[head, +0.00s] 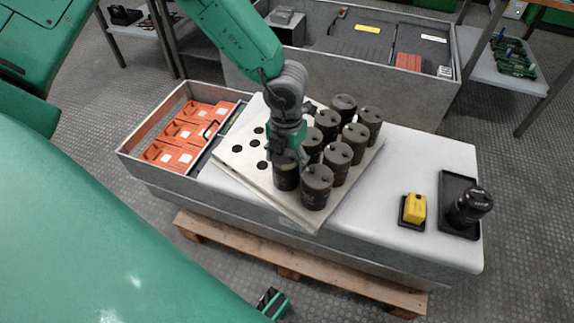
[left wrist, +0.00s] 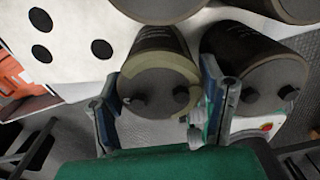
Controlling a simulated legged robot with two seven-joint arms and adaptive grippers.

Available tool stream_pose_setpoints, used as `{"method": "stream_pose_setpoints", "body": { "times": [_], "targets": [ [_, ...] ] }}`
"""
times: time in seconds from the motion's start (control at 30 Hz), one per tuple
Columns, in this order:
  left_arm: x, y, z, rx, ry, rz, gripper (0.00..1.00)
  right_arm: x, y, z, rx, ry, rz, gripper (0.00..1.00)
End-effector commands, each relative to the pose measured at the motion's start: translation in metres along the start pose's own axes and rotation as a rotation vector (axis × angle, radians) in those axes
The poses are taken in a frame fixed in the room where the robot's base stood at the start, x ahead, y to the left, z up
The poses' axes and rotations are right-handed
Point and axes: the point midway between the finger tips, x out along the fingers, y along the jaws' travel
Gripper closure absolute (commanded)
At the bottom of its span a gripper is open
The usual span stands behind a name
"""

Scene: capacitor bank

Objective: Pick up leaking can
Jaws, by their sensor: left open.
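Several dark cylindrical cans stand on a tilted white plate with round holes (head: 235,157). One can (head: 286,178), at the near left of the group, is partly hidden under my left gripper (head: 288,150). In the left wrist view this can (left wrist: 158,80) has an olive-yellow stained band round its terminal end, which looks like a leak. The open fingers of my left gripper (left wrist: 160,108) stand on either side of it, with no clear grip. A neighbouring can (left wrist: 262,78) is close beside the right finger. Black and green tips at the bottom edge look like my right gripper (head: 272,302).
A grey tray (head: 129,152) with orange boxes (head: 190,133) is at the left. At the right, a yellow block (head: 415,207) and a single dark can (head: 469,206) on a black tray (head: 457,182) stand on the light worktop (head: 405,160). A grey bin (head: 350,75) is behind.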

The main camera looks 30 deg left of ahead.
Motion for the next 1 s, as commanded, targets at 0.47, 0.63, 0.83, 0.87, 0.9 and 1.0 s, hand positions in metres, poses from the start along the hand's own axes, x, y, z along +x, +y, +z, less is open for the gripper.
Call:
{"method": "stream_pose_setpoints", "body": {
  "times": [0.47, 0.63, 0.83, 0.87, 0.9, 1.0],
  "targets": [
    [0.004, -0.001, 0.001, 0.001, -0.003, -0.001, 0.93, 0.003, 0.0, 0.0, 0.0, 0.001, 0.0, 0.2],
    [0.004, -0.001, 0.001, 0.001, -0.003, -0.001, 0.93, 0.003, 0.0, 0.0, 0.0, 0.001, 0.0, 0.2],
    [-0.004, -0.001, 0.001, 0.001, -0.004, -0.002, 0.93, -0.002, 0.0, 0.0, 0.0, 0.001, 0.0, 0.2],
    [-0.007, -0.001, 0.001, 0.001, -0.004, -0.002, 0.93, -0.003, 0.0, 0.0, 0.0, 0.001, 0.0, 0.2],
    [-0.011, -0.001, 0.001, 0.001, -0.004, -0.002, 0.93, -0.005, 0.0, -0.001, 0.0, 0.001, 0.0, 0.2],
    [-0.027, -0.001, 0.001, 0.002, -0.006, -0.002, 0.93, -0.013, 0.0, -0.001, 0.0, 0.001, 0.0, 0.2]
  ]
}}
